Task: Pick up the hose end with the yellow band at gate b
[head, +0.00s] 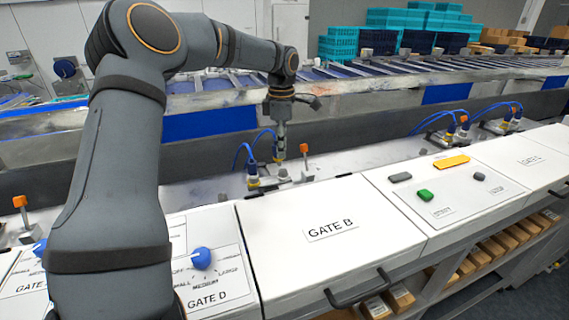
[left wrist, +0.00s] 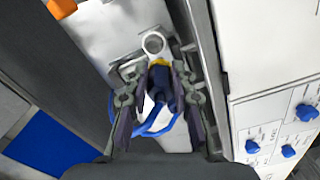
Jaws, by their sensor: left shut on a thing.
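My left gripper (head: 280,152) hangs straight down behind the GATE B panel (head: 320,225). In the left wrist view, its fingers (left wrist: 160,80) close around the blue hose end with the yellow band (left wrist: 160,62), and the blue hose (left wrist: 150,132) loops back between the fingers. In the head view, a bit of the yellow band (head: 277,160) shows at the fingertips, just above a small grey fitting. A pale round ring (left wrist: 153,43) lies just beyond the band in the wrist view; whether they touch is unclear. My right gripper is not in view.
An orange-topped lever (head: 304,149) stands close to the right of the gripper. Another yellow-banded fitting with blue hose (head: 252,181) is close to its left. More hose fittings (head: 462,126) stand farther right.

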